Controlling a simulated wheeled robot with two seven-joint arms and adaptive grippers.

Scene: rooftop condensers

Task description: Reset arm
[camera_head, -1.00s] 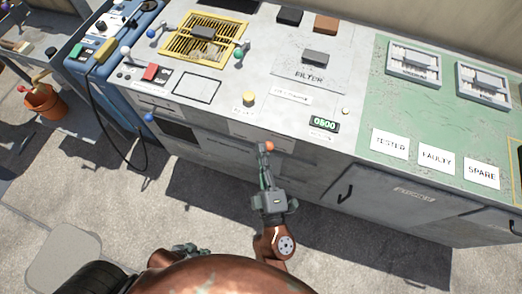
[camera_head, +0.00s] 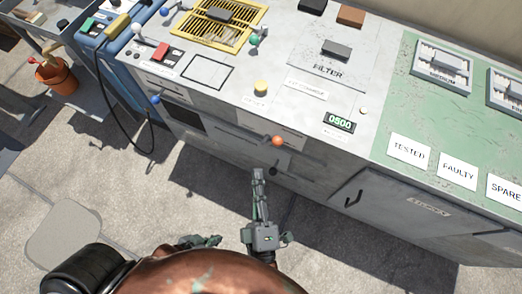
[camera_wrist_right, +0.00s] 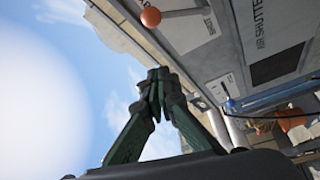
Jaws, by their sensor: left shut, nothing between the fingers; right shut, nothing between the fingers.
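My right gripper (camera_head: 258,174) points up toward the bench front in the head view. Its fingers are together and empty, just below and apart from an orange ball knob (camera_head: 278,140). In the right wrist view the closed green fingers (camera_wrist_right: 157,78) meet at the tips, with the orange knob (camera_wrist_right: 151,17) above them. My left gripper (camera_head: 206,241) shows low in the head view, partly hidden behind my reddish-brown body, shut with nothing seen in it.
The grey bench (camera_head: 225,110) carries a yellow grille (camera_head: 218,22), a yellow button (camera_head: 261,87) and a digital display (camera_head: 339,121). A green panel (camera_head: 450,110) has white labels. An orange bucket (camera_head: 55,76) stands at left. The paved floor (camera_head: 130,190) before the bench is clear.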

